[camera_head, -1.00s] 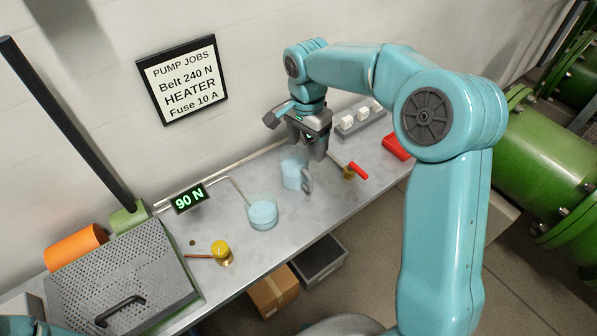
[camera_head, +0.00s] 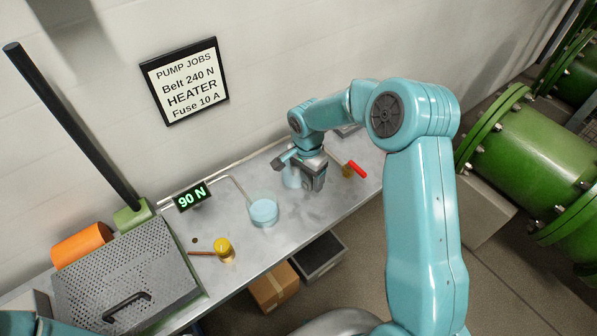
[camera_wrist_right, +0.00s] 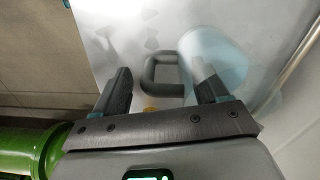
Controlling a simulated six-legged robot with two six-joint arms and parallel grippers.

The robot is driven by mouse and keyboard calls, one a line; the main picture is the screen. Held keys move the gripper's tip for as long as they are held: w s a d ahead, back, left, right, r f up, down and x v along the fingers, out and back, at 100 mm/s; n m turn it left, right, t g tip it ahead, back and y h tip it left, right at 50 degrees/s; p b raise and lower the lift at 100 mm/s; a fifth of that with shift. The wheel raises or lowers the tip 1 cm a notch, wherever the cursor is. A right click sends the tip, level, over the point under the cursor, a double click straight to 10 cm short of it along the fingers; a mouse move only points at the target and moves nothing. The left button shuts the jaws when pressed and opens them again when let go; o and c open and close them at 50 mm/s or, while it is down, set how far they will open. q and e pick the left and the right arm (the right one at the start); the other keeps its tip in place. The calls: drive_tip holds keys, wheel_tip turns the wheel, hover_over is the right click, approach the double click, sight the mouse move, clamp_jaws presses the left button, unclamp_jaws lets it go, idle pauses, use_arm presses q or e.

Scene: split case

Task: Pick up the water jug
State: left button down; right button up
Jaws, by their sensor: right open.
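The water jug (camera_head: 290,179) is a clear, bluish vessel with a dark grey handle, on the metal bench. In the head view my right gripper (camera_head: 313,184) is low over it and hides much of it, including the handle. In the right wrist view the jug (camera_wrist_right: 222,62) is at upper right, with its handle (camera_wrist_right: 160,72) between the two open fingers of my right gripper (camera_wrist_right: 161,78). One finger overlaps the jug's side in that view; contact cannot be told. The right gripper holds nothing. My left gripper is out of view.
A clear basin of water (camera_head: 264,212) stands left of the jug. A red-handled valve (camera_head: 356,170) is close on the right. The wall is behind.

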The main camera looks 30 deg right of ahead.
drive_tip(key=shift+w, duration=0.1)
clamp_jaws()
drive_tip(key=shift+r, duration=0.15)
drive_tip(key=shift+r, duration=0.7)
wheel_tip(320, 180, up, 18)
drive_tip(key=b, duration=0.1)
drive_tip(key=shift+r, duration=0.15)
idle(0.4)
